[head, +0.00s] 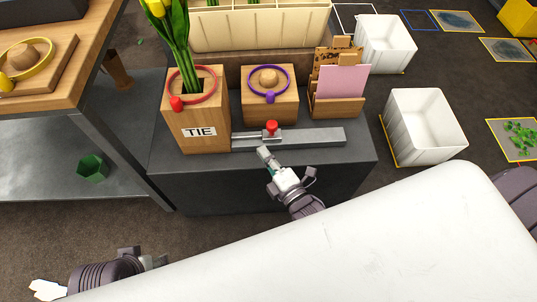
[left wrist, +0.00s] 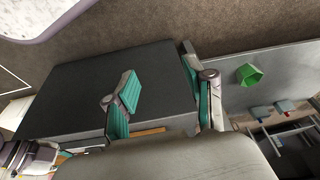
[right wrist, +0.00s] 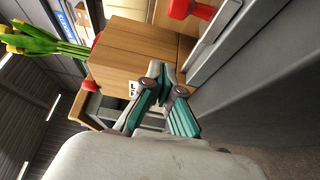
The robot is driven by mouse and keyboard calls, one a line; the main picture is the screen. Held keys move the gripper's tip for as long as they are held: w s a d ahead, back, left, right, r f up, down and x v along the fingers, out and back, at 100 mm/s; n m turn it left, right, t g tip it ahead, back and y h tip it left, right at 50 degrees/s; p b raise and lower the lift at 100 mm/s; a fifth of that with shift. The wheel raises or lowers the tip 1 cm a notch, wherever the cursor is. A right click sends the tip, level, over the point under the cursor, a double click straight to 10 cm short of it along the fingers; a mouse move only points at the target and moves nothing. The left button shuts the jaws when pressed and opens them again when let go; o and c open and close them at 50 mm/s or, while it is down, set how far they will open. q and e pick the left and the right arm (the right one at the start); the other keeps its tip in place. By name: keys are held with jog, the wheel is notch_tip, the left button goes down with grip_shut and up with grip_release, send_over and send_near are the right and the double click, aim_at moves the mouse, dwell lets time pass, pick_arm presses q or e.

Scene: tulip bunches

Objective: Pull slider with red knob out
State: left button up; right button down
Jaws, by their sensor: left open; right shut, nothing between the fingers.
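The red knob (head: 272,127) stands on the slider, at the metal rail (head: 318,137) along the front of the dark grey bench. It is right of the wooden TIE box (head: 198,138), which holds yellow tulips. My right gripper (head: 264,153) is shut and empty just in front of the rail, below the knob in the head view, apart from it. In the right wrist view the knob (right wrist: 190,9) is at the top, beyond the fingers (right wrist: 166,80). My left gripper (left wrist: 165,98) is open and empty in its wrist view; the head view shows only part of it at lower left.
A box with a purple ring (head: 270,108) and a card holder with pink cards (head: 340,82) stand behind the rail. White bins (head: 425,125) are on the floor at right. A green cup (head: 92,167) sits on the left lower shelf.

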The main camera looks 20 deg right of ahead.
jog(key=shift+x, duration=1.15)
jog(key=b+x, duration=0.1)
jog(key=x, duration=0.4)
jog(key=shift+w+a+f, duration=0.1)
jog(key=shift+w, duration=0.05)
jog(key=d, duration=0.2)
jog(key=shift+s+d+f+b, duration=0.1)
jog(key=shift+s+d+b, duration=0.2)
jog(key=shift+d, duration=0.1)
pick_arm(q)
jog(key=shift+s+f, duration=0.1)
jog(key=shift+s, duration=0.1)
pick_arm(e)
jog(key=shift+s+d, duration=0.1)
jog(key=shift+d, duration=0.55)
jog(key=d, duration=0.2)
jog(key=s+d+p, duration=0.1)
jog(key=d, duration=0.1)
jog(key=s+d+p, duration=0.1)
jog(key=d, duration=0.4)
jog(key=s+d, duration=0.1)
jog(key=d, duration=0.2)
jog(key=s+d+p, duration=0.1)
jog(key=d, duration=0.2)
jog(key=shift+s, duration=0.2)
pick_arm(q)
jog(key=shift+x, duration=2.3)
pick_arm(e)
jog(key=shift+s+d, duration=0.1)
jog(key=shift+d, duration=0.45)
